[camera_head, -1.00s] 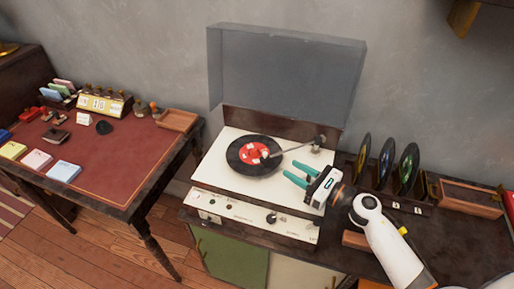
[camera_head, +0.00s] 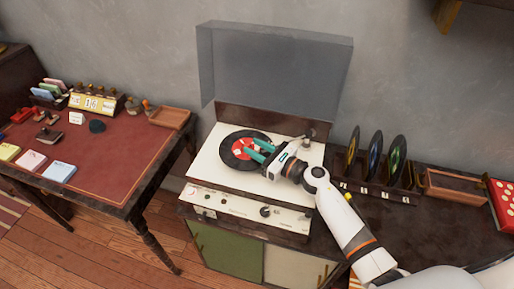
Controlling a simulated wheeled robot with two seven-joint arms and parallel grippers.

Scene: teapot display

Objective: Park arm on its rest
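The record player (camera_head: 215,158) is cream white, with a black record (camera_head: 229,151) with a red label on its platter. My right gripper (camera_head: 249,147) has teal fingers and is over the record's label, reaching in from the right. Its fingers are apart, with a gap between the tips, so it looks open. The tonearm's pivot (camera_head: 307,134) shows at the back right of the deck. The rest of the tonearm is mostly hidden behind my gripper, and I cannot tell whether its head is between the fingers. My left gripper is not in view.
The clear lid (camera_head: 275,70) stands open behind the deck. Upright records in a rack (camera_head: 374,160) and a wooden tray (camera_head: 455,187) are to the right. A desk (camera_head: 110,165) with stamps and cards stands to the left, with a gap between it and the cabinet.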

